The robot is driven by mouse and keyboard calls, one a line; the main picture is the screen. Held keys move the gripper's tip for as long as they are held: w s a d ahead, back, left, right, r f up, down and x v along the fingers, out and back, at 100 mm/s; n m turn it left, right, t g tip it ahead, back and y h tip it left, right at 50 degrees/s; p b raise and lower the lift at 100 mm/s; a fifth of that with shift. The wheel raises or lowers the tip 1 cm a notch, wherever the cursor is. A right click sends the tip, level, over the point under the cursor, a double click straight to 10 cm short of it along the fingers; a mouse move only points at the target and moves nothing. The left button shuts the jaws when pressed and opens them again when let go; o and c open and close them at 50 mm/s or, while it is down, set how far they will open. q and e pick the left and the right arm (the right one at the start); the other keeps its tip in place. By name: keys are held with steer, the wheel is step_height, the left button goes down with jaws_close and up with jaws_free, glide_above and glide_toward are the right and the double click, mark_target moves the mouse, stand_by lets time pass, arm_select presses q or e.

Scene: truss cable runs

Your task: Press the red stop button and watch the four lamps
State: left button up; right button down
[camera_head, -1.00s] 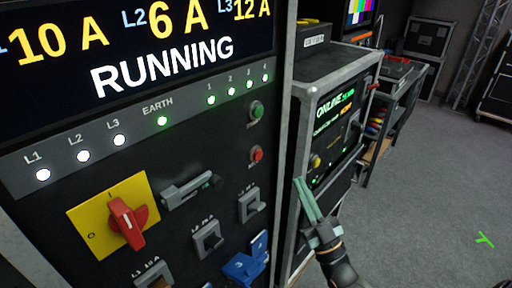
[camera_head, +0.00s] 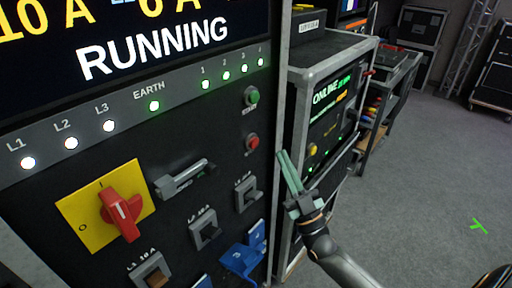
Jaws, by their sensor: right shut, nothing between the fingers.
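The red stop button (camera_head: 252,142) sits on the dark panel, below a green button (camera_head: 251,97). The four numbered lamps (camera_head: 226,76) are in the grey strip above, and all glow green. The display (camera_head: 153,51) above them reads RUNNING. My right gripper (camera_head: 285,157) is shut and empty, its fingers pointing up and left. In the picture it is to the right of the red button and a little below it, and apart from it. My left gripper is not in view.
A red rotary switch on a yellow plate (camera_head: 78,219), a grey handle (camera_head: 184,179) and breakers (camera_head: 204,229) are on the same panel. A blue connector (camera_head: 240,262) sits low on it. A rack with an ONLINE screen (camera_head: 333,100) stands right. Grey floor (camera_head: 425,190) is open.

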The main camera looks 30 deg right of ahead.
mark_target(254, 143)
steer(key=shift+w+a+b, duration=0.2)
steer(key=shift+w+a, duration=0.05)
steer(key=shift+w, duration=0.4)
steer(key=shift+w+a+b, duration=0.2)
steer(key=shift+w+a, duration=0.1)
steer(key=shift+w, duration=0.4)
steer(key=shift+w+a+b, duration=0.2)
steer(key=shift+w+a, duration=0.05)
steer(key=shift+w, duration=0.4)
steer(key=shift+w+a, duration=0.1)
steer(key=shift+w, duration=0.05)
stand_by(0.4)
steer(key=shift+w+a, duration=0.1)
steer(key=shift+w, duration=0.15)
steer(key=shift+w+a, duration=0.15)
steer(key=shift+w, duration=0.2)
stand_by(0.7)
steer(key=shift+s, duration=0.1)
steer(key=shift+s+d, duration=0.35)
steer(key=shift+s, duration=0.3)
